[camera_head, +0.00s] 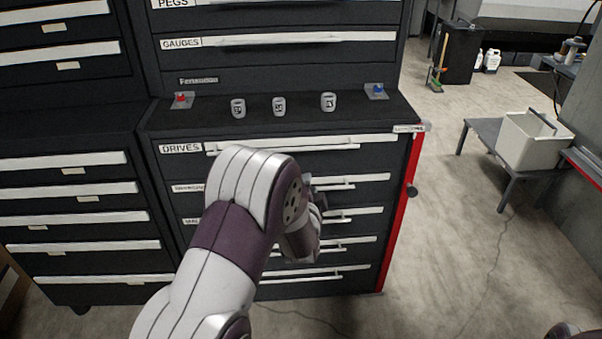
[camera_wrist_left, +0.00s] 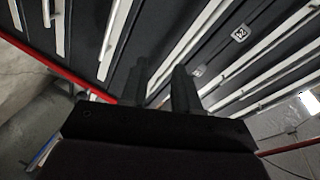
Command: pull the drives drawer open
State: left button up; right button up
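The drives drawer (camera_head: 385,148) is the top drawer of the lower middle cabinet, with a "DRIVES" label at its left and a long white handle (camera_head: 340,147). It looks shut, its front in line with the drawers below. My left gripper (camera_head: 319,196) is in front of the cabinet, below the drives handle, partly hidden by my forearm. In the left wrist view its two dark fingers (camera_wrist_left: 158,88) stand apart. White handle strips show beyond them, one lined up with the gap; I cannot tell which drawer it belongs to. My right gripper is not in view.
Several grey numbered pieces (camera_head: 279,106) stand on the cabinet ledge, between a red button (camera_head: 180,98) and a blue button (camera_head: 377,90). A red strip (camera_head: 402,210) edges the cabinet's right side. A low table (camera_head: 483,135) holds a white bin (camera_head: 533,146). Floor between is clear.

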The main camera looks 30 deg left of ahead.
aim_at(285, 150)
pick_arm(q)
jog(key=s+a+m+t+y+b, duration=0.2)
jog(key=a+t+y, duration=0.1)
jog(key=a+y, duration=0.2)
jog(key=x, duration=1.2)
jog(key=shift+w+d+f, duration=0.2)
jog(key=shift+w+f, duration=0.15)
grip_shut()
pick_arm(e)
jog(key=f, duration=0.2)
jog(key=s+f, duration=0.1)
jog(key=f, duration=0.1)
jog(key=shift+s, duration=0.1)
